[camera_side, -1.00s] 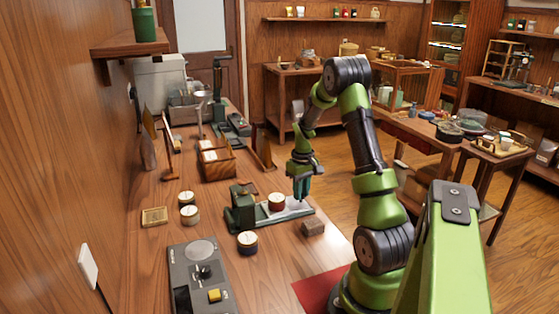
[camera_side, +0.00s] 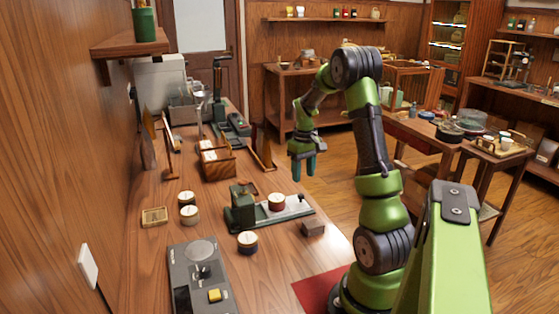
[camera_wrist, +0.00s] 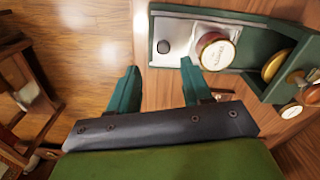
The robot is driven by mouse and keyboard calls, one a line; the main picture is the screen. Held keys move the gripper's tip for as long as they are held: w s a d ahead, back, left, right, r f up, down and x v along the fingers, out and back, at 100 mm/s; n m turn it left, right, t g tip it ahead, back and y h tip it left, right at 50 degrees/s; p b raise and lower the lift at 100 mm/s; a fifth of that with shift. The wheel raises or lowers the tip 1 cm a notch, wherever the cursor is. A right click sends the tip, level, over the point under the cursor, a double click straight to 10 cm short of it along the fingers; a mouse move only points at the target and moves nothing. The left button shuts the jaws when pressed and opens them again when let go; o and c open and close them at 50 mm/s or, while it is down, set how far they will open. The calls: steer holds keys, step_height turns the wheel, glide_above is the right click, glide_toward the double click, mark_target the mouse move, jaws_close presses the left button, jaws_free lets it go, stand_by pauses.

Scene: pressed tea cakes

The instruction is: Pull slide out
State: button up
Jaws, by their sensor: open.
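The green press (camera_side: 240,207) stands on the bench with a pale metal slide (camera_side: 289,211) extending to the right from it. A round tin with a pale labelled top (camera_side: 277,201) sits on the slide. A small dark knob (camera_wrist: 163,46) stands near the slide's outer end. In the wrist view the slide (camera_wrist: 172,28) and the labelled tin (camera_wrist: 215,52) show at the top right. My gripper (camera_side: 303,174) is open and empty, above and apart from the slide's outer end. Its two teal fingers (camera_wrist: 160,76) point toward the knob end in the wrist view.
A grey control box (camera_side: 199,275) lies at the front. A wooden box (camera_side: 217,165) stands behind.

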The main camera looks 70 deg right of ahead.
step_height(320, 180, up, 10)
stand_by(0.3)
steer(key=shift+d, duration=0.1)
steer(key=w+a+r+m+t, duration=0.1)
steer(key=a+t, duration=0.1)
steer(key=a, duration=0.7)
steer(key=w+a+r+m+t, duration=0.1)
steer(key=w+a+t, duration=0.1)
steer(key=a, duration=0.7)
steer(key=s+a+r+n+t+y, duration=0.1)
steer(key=s+a+n, duration=0.1)
steer(key=a, duration=0.7)
steer(key=s+a+r+n+t+y, duration=0.1)
steer(key=s+a, duration=0.3)
steer(key=a, duration=0.6)
steer(key=shift+r+n+t, duration=0.25)
steer(key=shift+n+t, duration=0.25)
steer(key=shift+t, duration=0.1)
